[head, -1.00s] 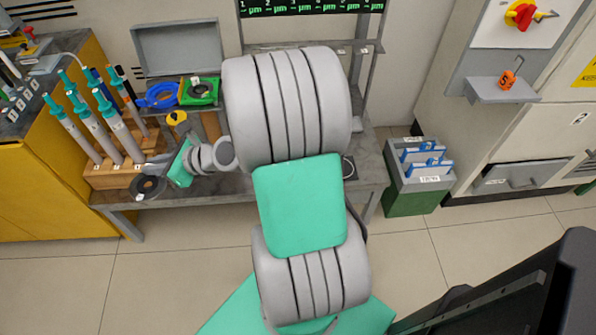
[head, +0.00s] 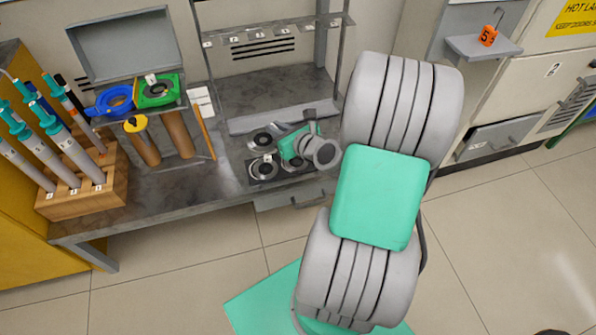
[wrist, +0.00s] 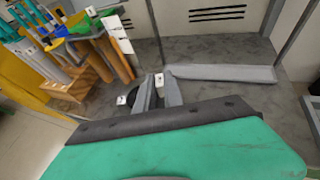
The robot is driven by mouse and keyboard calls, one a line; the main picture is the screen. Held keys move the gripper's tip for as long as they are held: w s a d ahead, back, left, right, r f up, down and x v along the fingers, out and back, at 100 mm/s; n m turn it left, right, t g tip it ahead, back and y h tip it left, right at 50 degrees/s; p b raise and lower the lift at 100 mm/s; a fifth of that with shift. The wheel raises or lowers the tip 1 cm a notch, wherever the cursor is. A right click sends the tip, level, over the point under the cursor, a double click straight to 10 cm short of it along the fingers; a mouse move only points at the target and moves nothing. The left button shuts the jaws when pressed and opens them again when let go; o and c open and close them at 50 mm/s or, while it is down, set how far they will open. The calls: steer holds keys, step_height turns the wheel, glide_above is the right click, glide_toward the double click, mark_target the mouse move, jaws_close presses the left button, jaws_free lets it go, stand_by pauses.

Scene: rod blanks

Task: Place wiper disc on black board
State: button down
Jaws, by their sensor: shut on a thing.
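My gripper (head: 276,142) is low over the bench beside the black board (head: 250,180). Its fingers (wrist: 158,92) point towards the back of the bench in the wrist view. They are shut on what looks like the wiper disc (head: 262,139), a dark grey ring at the fingertips in the head view. The board lies just in front of this disc and bears a grey ring-shaped disc (head: 263,169) and a darker disc (head: 295,165), partly hidden by my gripper. I cannot tell whether the held disc touches anything.
A wooden rack (head: 85,190) with pipettes stands at the left. A grey ledge (head: 250,124) runs behind my gripper. The bench left of the board is clear.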

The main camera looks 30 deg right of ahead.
steer(key=s+d+f+m+h+b, duration=0.2)
steer(key=s+d+f+h+b, duration=0.1)
steer(key=d+f, duration=0.3)
steer(key=s+d+f+m+h+b, duration=0.2)
steer(key=d+f+b, duration=0.1)
steer(key=d+f, duration=0.35)
steer(key=shift+g, duration=0.4)
steer(key=w+d+f+b, duration=0.2)
steer(key=d+f, duration=0.1)
steer(key=w+d+f+b, duration=0.1)
steer(key=d+f+b, duration=0.1)
steer(key=d+f, duration=0.1)
steer(key=w+d+f+b, duration=0.2)
steer(key=d+f+b, duration=0.1)
steer(key=d, duration=0.2)
steer(key=shift+w+d, duration=0.15)
steer(key=shift+w, duration=0.15)
steer(key=f+b, duration=0.2)
steer(key=f, duration=0.1)
steer(key=shift+w+d+f+b, duration=0.2)
steer(key=shift+f+b, duration=0.1)
steer(key=shift+b, duration=0.1)
steer(key=shift+s+r, duration=0.1)
steer(key=shift+r, duration=0.1)
steer(key=c, duration=1.9)
jaws_free()
steer(key=shift+f, duration=0.2)
steer(key=o, duration=0.4)
steer(key=shift+o, duration=0.2)
steer(key=shift+r, duration=0.1)
